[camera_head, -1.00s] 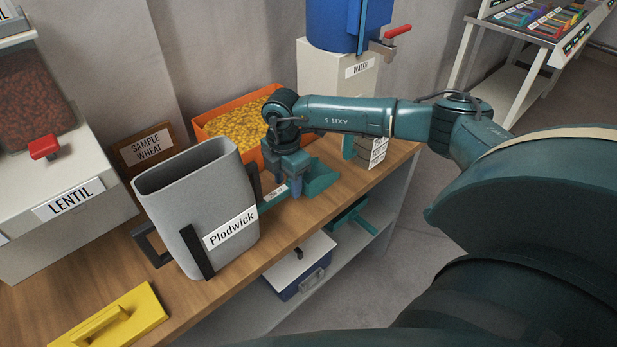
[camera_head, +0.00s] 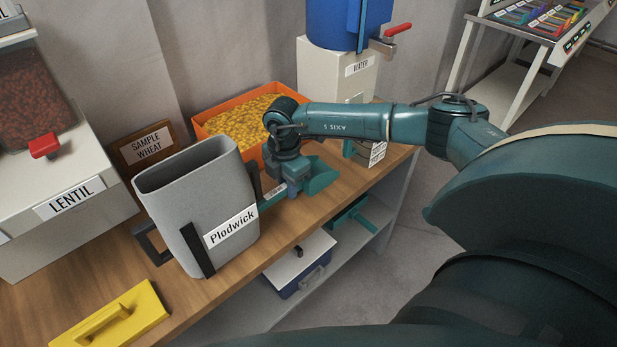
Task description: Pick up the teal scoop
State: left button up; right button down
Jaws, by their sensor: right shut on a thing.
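The teal scoop (camera_head: 319,180) is on the wooden worktop, or just above it, in front of the orange bin. Its wide end points right and its labelled handle (camera_head: 272,198) runs left toward the grey jug. My right gripper (camera_head: 290,190) points down over the scoop and is shut on it where the handle meets the wide end. I cannot tell whether the scoop touches the worktop. My left gripper is not in view.
A grey jug (camera_head: 195,205) labelled Plodwick stands close left of the scoop. An orange bin (camera_head: 207,129) of yellow grains is behind. A yellow float (camera_head: 110,318) lies front left. The worktop's front edge (camera_head: 300,243) is near, with a shelf below.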

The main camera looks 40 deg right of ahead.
dwell(0.4)
jog(key=shift+s+r, duration=0.1)
jog(key=shift+s, duration=0.15)
jog(key=s+d+b, duration=0.1)
jog(key=s+b, duration=0.1)
jog(key=s, duration=1.5)
jog(key=shift+s+d, duration=0.2)
jog(key=c, duration=1.8)
grip_release()
jog(key=shift+c, duration=0.2)
grip_shut()
